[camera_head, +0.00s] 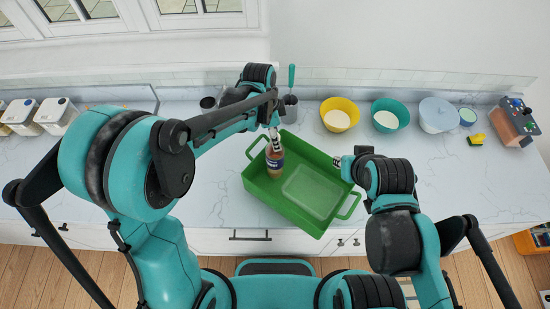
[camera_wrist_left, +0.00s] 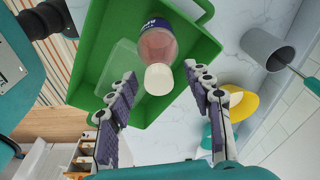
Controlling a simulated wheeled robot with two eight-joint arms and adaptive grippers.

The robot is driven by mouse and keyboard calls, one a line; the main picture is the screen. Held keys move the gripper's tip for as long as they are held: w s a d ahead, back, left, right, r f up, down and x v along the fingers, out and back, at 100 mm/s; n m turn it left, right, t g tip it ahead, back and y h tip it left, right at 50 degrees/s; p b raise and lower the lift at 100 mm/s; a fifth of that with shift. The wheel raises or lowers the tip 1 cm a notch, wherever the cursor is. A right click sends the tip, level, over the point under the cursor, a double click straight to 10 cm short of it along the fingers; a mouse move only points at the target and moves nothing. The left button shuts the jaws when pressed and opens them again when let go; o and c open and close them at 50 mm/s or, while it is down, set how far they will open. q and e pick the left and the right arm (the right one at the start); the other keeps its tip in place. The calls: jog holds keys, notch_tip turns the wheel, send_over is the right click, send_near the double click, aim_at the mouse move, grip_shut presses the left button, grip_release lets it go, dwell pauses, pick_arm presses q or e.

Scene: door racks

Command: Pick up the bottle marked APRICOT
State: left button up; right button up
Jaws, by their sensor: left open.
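A bottle (camera_head: 274,157) with pinkish-orange contents, a dark blue label and a pale cap stands in the left end of the green crate (camera_head: 318,222). The label's words are too small to read. In the left wrist view the bottle (camera_wrist_left: 157,48) has its white cap towards me, between and beyond the two fingers. My left gripper (camera_head: 273,130) is open above the bottle's cap, and its fingers (camera_wrist_left: 160,98) do not touch the bottle. My right gripper (camera_head: 340,163) is at the crate's right back side; its fingers are mostly hidden by the wrist.
A dark grey cup (camera_head: 289,100) with a teal-handled tool is behind the crate. White-lidded containers (camera_head: 54,113) stand far left.

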pick_arm(q)
jog(key=shift+d+f, duration=0.1)
jog(key=shift+f, duration=0.45)
jog(key=shift+s, duration=0.1)
grip_shut()
jog(key=shift+r, duration=0.15)
